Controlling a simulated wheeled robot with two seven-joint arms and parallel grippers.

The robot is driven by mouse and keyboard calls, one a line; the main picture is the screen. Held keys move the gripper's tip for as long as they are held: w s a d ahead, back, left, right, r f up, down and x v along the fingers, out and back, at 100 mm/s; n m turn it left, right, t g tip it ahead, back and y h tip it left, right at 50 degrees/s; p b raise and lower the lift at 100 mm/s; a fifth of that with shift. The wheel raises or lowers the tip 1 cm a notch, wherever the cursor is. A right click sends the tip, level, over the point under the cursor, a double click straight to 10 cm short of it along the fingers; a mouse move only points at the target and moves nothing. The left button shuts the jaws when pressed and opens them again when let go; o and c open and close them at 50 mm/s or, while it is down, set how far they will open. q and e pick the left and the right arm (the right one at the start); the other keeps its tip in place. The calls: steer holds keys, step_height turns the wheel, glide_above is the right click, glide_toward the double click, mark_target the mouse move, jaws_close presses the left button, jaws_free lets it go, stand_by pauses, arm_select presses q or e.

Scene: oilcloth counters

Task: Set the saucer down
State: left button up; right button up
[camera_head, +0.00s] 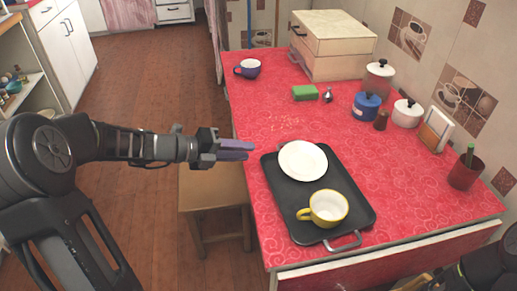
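The white saucer (303,160) lies flat on the far half of a black tray (282,205) on the red counter. A yellow cup (328,208) with a white inside stands on the tray's near half, apart from the saucer. My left gripper (238,150), with purple fingers, is left of the saucer, near the counter's left edge and apart from the saucer. Nothing shows held in it, and the gap between its fingers is unclear. My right arm enters at the bottom right corner; only a yellowish part of its gripper (413,284) shows, cut off by the frame.
A wooden stool (213,188) stands beside the counter under my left gripper. The red cloth right of the tray is clear.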

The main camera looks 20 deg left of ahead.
arm_select(q)
steer(key=shift+s+a+r, duration=0.2)
steer(key=shift+s+a, duration=0.25)
